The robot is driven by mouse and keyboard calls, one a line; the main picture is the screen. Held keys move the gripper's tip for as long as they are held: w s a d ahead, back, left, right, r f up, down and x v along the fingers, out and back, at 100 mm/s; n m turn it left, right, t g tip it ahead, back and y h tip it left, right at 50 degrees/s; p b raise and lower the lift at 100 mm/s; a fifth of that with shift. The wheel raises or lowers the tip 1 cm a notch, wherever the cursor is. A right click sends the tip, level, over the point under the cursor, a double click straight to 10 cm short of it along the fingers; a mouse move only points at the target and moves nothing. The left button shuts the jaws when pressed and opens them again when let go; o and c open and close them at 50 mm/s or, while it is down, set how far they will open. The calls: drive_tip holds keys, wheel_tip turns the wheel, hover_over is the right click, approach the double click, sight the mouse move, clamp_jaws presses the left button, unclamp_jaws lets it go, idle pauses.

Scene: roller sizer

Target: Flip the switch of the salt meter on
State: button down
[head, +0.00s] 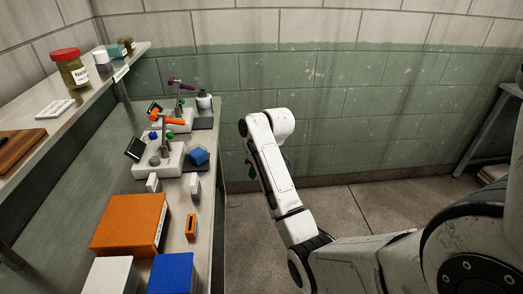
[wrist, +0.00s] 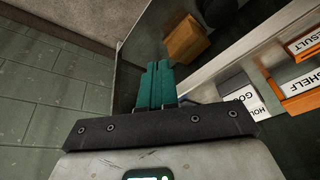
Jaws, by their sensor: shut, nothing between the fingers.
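My gripper (wrist: 155,88) shows in the wrist view with its two green fingers pressed together and nothing between them. In the head view it is mostly hidden behind my forearm, off the bench's right edge over the floor. Two white instruments stand on the bench in the head view: a nearer one with an orange-topped arm (head: 160,163) and a farther one with a purple-topped arm (head: 178,122). Each has a dark tilted panel beside it. I cannot tell which is the salt meter, and no switch can be made out. My gripper touches neither.
The metal bench (head: 205,240) holds an orange box (head: 127,222), a blue box (head: 171,274), a white box (head: 108,276) and a blue block (head: 198,156). A shelf (head: 135,52) with jars runs above left. A brown box (wrist: 186,40) sits low near the bench.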

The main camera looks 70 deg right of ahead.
drive_tip(key=s+a+f+n+g, duration=0.15)
drive_tip(key=a+f, duration=0.35)
drive_tip(key=a, duration=0.6)
drive_tip(key=s+a+f+m, duration=0.1)
drive_tip(key=s+a+f, duration=0.25)
drive_tip(key=a, duration=0.65)
drive_tip(key=s+a+f+n+g, duration=0.1)
drive_tip(key=s+a, duration=0.9)
drive_tip(key=s, duration=0.2)
drive_tip(key=shift+a+f+n, duration=0.35)
drive_tip(key=shift+w+d, duration=0.1)
